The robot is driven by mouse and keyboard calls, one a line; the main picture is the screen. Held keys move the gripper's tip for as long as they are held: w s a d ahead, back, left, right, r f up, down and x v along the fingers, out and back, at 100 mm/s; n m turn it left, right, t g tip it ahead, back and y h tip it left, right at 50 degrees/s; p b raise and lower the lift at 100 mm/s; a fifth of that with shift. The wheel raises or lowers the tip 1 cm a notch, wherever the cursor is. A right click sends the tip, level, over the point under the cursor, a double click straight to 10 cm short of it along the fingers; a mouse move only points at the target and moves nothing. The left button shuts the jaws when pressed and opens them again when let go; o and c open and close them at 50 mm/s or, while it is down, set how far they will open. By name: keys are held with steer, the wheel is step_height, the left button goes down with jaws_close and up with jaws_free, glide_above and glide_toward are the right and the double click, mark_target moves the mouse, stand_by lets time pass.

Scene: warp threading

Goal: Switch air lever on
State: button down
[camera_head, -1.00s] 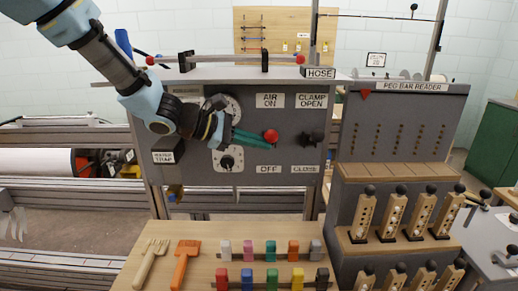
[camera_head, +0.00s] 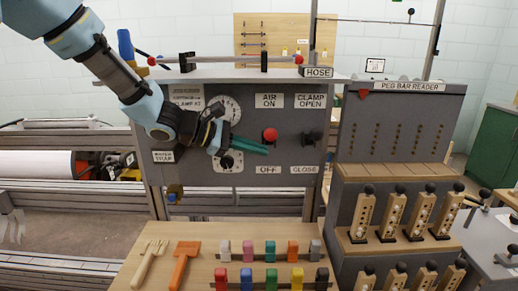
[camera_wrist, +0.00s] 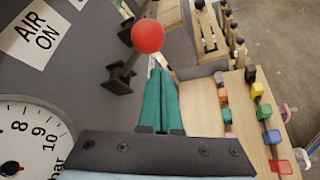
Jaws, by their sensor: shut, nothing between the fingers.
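The air lever's red ball knob (camera_head: 270,135) stands out from the grey panel, between the "AIR ON" label (camera_head: 269,101) above and the "OFF" label (camera_head: 268,170) below. My gripper (camera_head: 267,149), with green fingers, is shut and empty just below the knob. In the wrist view the red knob (camera_wrist: 148,36) shows just beyond the tips of my gripper (camera_wrist: 158,70). A thin metal rod shows by the tips. Whether the fingers touch the lever, I cannot tell.
A black clamp lever (camera_head: 311,138) sits to the right, between "CLAMP OPEN" and "CLOSE". A round gauge (camera_head: 228,105) is on the panel at left. A wooden table (camera_head: 205,272) with coloured blocks stands below, and the peg bar reader (camera_head: 400,130) at right.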

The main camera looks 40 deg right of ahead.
steer(key=w+a+r+b, duration=0.2)
steer(key=w+a+r, duration=0.1)
steer(key=w+a, duration=0.2)
steer(key=shift+w+a+r, duration=0.15)
steer(key=shift+w+a, duration=0.1)
steer(key=shift+a, duration=0.8)
steer(key=a+f+m+t+y, duration=0.2)
steer(key=a+f+y, duration=0.2)
steer(key=a, duration=0.9)
steer(key=a+f+m+t+y, duration=0.2)
steer(key=a+f+m+y, duration=0.1)
steer(key=a, duration=1)
steer(key=a+f+m+t+y, duration=0.2)
steer(key=a+f+y, duration=0.3)
steer(key=a, duration=0.8)
steer(key=shift+s+f+t, duration=0.4)
steer(key=shift+s+f, duration=0.05)
steer(key=shift+f, duration=0.35)
